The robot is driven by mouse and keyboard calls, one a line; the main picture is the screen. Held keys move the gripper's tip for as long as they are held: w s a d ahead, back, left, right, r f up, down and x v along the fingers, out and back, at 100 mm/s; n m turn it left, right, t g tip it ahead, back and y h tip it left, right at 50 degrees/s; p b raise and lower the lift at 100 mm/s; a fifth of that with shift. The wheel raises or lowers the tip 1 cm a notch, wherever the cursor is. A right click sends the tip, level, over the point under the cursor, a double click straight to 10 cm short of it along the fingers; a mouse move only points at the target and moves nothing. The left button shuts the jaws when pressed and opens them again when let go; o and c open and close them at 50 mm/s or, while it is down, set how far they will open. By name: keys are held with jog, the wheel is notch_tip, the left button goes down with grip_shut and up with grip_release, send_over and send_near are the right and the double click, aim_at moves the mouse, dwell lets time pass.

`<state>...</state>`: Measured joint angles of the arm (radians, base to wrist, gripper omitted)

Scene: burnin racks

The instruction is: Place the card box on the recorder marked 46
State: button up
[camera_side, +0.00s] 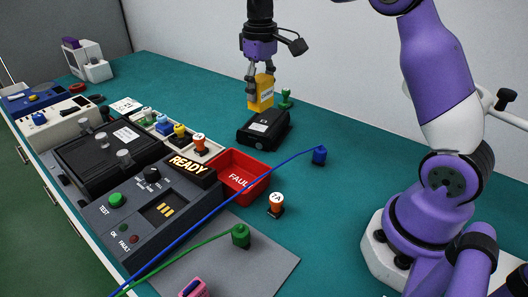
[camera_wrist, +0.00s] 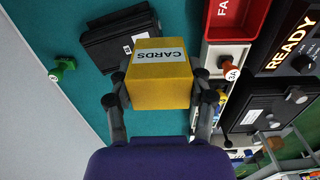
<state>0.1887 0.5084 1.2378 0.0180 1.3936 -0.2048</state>
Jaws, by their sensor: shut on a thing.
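The yellow card box (camera_side: 262,93) is held upright between the fingers of my gripper (camera_side: 260,82), which is shut on it. In the wrist view the box (camera_wrist: 158,88) shows a white label reading CARDS. A black recorder (camera_side: 264,133) with a small white label lies on the green bench just below and in front of the box. It also shows in the wrist view (camera_wrist: 108,45), partly hidden behind the box. Its number is too small to read. I cannot tell whether the box touches it.
A red FAULT bin (camera_side: 240,174) and a dark test station (camera_side: 150,212) lit READY stand to the left. A green knobbed piece (camera_side: 286,98) is close behind the recorder. The bench right of the recorder is clear.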

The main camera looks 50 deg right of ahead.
jog(key=d+f, duration=0.1)
jog(key=d, duration=0.1)
jog(key=w+d+f, duration=0.1)
jog(key=d+f, duration=0.2)
jog(key=d, duration=0.2)
jog(key=shift+w+f, duration=0.15)
jog(key=shift+f, duration=2)
jog(key=o, duration=1.2)
jog(key=shift+f, duration=0.15)
jog(key=shift+c, duration=0.2)
